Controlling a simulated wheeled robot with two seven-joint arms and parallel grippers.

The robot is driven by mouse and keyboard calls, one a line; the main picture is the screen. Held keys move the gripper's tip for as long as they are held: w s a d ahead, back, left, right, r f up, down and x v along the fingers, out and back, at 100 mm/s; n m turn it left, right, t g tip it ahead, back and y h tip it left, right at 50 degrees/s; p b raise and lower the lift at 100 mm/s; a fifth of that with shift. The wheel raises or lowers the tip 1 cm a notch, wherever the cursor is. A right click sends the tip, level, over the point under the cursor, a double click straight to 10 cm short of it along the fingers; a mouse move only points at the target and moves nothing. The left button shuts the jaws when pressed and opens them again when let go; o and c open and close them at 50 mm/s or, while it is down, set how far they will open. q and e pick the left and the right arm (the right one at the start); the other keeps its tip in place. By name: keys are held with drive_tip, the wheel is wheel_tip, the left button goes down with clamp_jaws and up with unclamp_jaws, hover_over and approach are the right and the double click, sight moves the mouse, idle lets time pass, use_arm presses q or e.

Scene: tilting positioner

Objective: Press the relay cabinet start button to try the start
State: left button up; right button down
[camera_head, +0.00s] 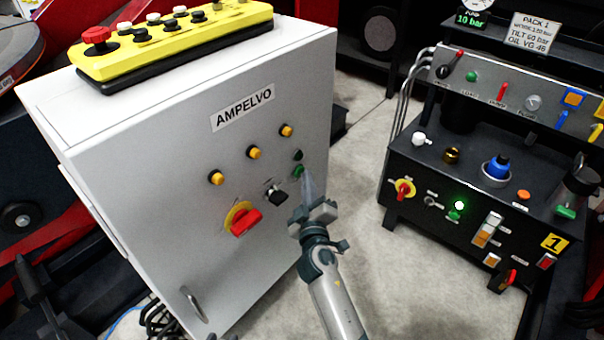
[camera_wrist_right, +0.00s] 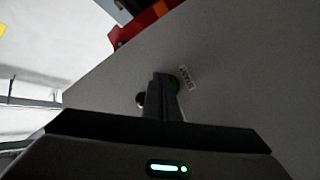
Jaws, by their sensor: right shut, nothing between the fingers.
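The relay cabinet (camera_head: 150,150) is a light grey box marked AMPELVO. On its front a green button (camera_head: 298,171) sits at the right, just below a darker button (camera_head: 298,154). My right gripper (camera_head: 305,180) is shut and empty, with its fingertips at the green button. In the right wrist view its fingers (camera_wrist_right: 162,95) point at the panel, and a dark green button (camera_wrist_right: 173,83) shows partly behind them beside a small label (camera_wrist_right: 187,78). I cannot tell whether the tips touch the button. My left gripper is not in view.
The cabinet front also has several yellow lamps (camera_head: 253,152), a red rotary switch (camera_head: 245,220) and a black knob (camera_head: 276,193). A yellow pendant (camera_head: 175,45) lies on top. A dark hydraulic unit (camera_head: 470,185) stands at the right, with clear floor (camera_head: 365,200) between.

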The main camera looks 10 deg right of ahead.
idle(0.4)
drive_tip(key=shift+s+d, duration=0.5)
drive_tip(key=shift+s, duration=0.15)
drive_tip(key=s+d, duration=0.1)
drive_tip(key=s, duration=0.1)
drive_tip(key=s+d+p, duration=0.1)
drive_tip(key=s+d, duration=0.1)
idle(0.7)
idle(0.7)
